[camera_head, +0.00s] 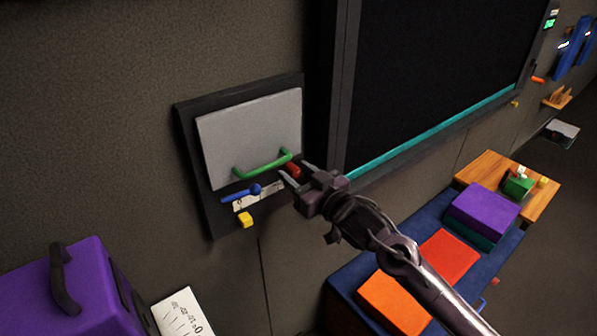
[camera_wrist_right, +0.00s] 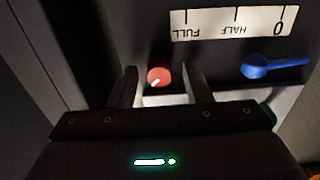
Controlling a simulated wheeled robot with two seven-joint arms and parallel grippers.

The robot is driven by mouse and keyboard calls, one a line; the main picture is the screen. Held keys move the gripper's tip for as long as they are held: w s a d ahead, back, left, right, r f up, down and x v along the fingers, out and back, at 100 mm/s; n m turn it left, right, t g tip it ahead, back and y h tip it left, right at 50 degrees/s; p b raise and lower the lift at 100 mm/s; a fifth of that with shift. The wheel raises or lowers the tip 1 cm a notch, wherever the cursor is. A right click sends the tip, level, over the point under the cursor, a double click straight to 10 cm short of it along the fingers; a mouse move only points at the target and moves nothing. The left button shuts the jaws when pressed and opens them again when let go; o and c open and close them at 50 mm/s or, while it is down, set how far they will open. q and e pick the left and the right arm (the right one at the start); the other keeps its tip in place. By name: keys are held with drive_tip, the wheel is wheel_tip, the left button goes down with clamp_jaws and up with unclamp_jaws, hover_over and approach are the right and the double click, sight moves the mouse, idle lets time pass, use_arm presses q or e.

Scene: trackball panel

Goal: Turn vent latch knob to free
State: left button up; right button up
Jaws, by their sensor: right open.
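The red knob (camera_head: 292,170), which I take to be the vent latch knob, sits at the lower right of the wall panel, beside the green handle (camera_head: 262,163). In the right wrist view the red knob (camera_wrist_right: 159,76) shows a short white slanted mark on its face. My right gripper (camera_head: 297,174) is open at the knob. In the right wrist view its two fingers (camera_wrist_right: 160,84) stand on either side of the knob, with a visible gap on each side. Whether the knob lies fully between the fingertips in depth I cannot tell. My left gripper is not in view.
A blue lever (camera_head: 241,193) and a FULL/HALF/0 scale plate (camera_wrist_right: 233,22) lie close to the knob. A grey hatch (camera_head: 250,130) is above. A purple case (camera_head: 70,295) stands lower left; a blue bench (camera_head: 345,278) is lower right.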

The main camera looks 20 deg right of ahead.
clamp_jaws()
drive_tip(key=shift+f+n, duration=0.1)
drive_tip(key=shift+n, duration=0.3)
drive_tip(key=n+b, duration=0.1)
drive_tip(key=n, duration=0.3)
drive_tip(key=shift+b, duration=0.4)
drive_tip(key=n+b, duration=0.2)
drive_tip(key=n, duration=0.2)
drive_tip(key=shift+f+n, duration=0.15)
drive_tip(key=shift+n, duration=0.15)
drive_tip(key=n+b, duration=0.3)
drive_tip(key=n, duration=0.1)
drive_tip(key=shift+f+b, duration=0.1)
drive_tip(key=shift+b, duration=0.25)
drive_tip(key=shift+a+n+b, duration=0.1)
drive_tip(key=shift+n+b, duration=1.6)
drive_tip(key=shift+n, duration=0.6)
